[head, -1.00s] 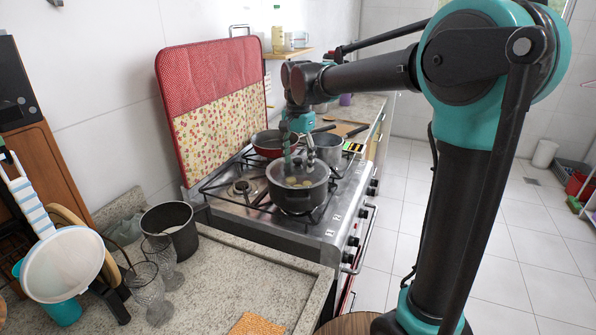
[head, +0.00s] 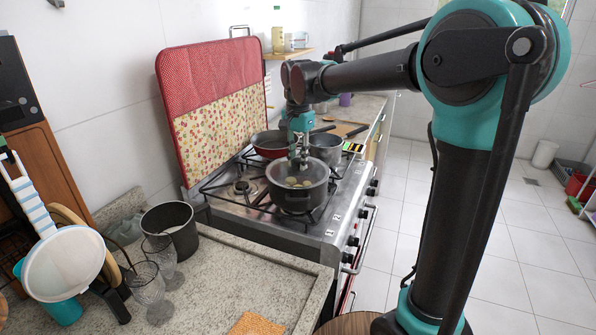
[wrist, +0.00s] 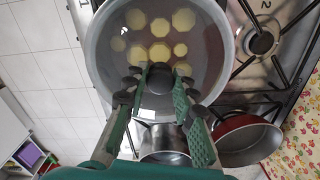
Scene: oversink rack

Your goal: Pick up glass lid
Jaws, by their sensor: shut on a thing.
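The glass lid (wrist: 207,62) is clear and round with a dark knob (wrist: 160,76) at its middle. It lies on the dark grey pot (head: 298,200) on the stove, and it also shows faintly in the head view (head: 283,181). Yellowish round pieces show through the glass. My gripper (head: 298,165) comes down from above and is shut on the lid's knob; its green-padded fingers show in the wrist view (wrist: 158,88). The fingertips partly hide the knob. I see no clear gap between lid and pot.
A red pan (head: 268,143) and a grey pot (head: 327,149) stand behind on the stove (head: 260,212). A padded cover (head: 215,110) stands upright at the left. A black pot (head: 170,228) and glass goblets (head: 150,290) stand on the front counter.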

